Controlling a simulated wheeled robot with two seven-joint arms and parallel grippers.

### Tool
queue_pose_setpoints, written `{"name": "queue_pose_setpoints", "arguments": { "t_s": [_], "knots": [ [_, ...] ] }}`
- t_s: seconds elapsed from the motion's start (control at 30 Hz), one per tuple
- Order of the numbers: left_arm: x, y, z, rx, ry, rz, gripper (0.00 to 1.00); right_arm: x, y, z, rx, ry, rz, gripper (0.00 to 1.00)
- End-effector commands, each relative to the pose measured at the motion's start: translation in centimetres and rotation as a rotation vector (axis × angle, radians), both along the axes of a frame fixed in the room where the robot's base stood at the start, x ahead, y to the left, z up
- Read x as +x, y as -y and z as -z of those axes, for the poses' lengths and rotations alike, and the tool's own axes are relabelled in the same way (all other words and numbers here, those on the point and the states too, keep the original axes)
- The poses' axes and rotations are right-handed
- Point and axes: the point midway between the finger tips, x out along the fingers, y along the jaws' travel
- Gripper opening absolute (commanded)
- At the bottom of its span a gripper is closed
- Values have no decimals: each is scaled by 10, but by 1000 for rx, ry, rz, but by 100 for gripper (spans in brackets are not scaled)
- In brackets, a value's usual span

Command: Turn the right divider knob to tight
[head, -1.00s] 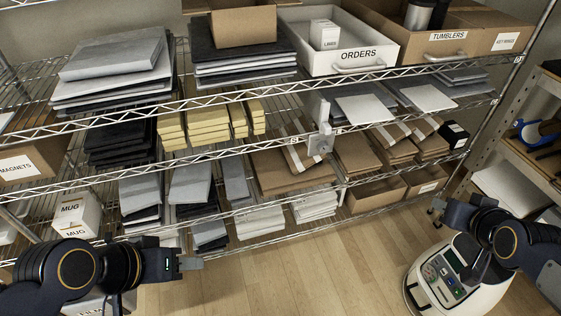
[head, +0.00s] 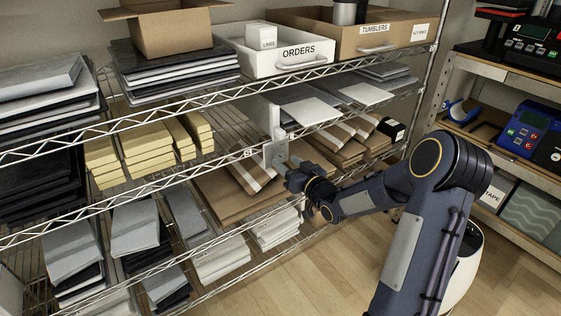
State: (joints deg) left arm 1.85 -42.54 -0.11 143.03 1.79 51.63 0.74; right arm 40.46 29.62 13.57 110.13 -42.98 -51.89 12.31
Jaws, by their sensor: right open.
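The divider (head: 271,118) is a pale upright plate between stacks on the middle shelf, with a light grey bracket (head: 269,157) at the shelf's front edge. My right gripper (head: 286,164) is open, its fingertips right in front of the bracket, coming from the lower right. The knob cannot be made out; the fingers cover that part of the bracket. I cannot tell whether they touch it. My left gripper is out of the view.
Yellow stacks (head: 150,150) lie left of the divider and flat grey sheets (head: 308,110) right of it. The wire shelf edge (head: 200,165) runs close by my right gripper. The ORDERS bin (head: 270,62) stands above. Wooden floor (head: 320,270) is open below.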

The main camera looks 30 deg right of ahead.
Motion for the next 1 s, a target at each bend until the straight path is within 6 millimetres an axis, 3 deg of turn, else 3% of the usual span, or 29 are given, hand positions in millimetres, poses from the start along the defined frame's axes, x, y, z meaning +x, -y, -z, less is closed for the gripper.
{"name": "queue_pose_setpoints", "arguments": {
  "t_s": [0.2,0.5,0.83,1.0],
  "knots": [
    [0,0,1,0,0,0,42,22,-2,0,0,0,0,50],
    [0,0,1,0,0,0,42,24,-2,0,0,-1,1,50],
    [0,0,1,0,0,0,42,24,-2,0,0,-1,1,7],
    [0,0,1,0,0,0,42,24,-2,0,6,-2,1,6]
  ]
}}
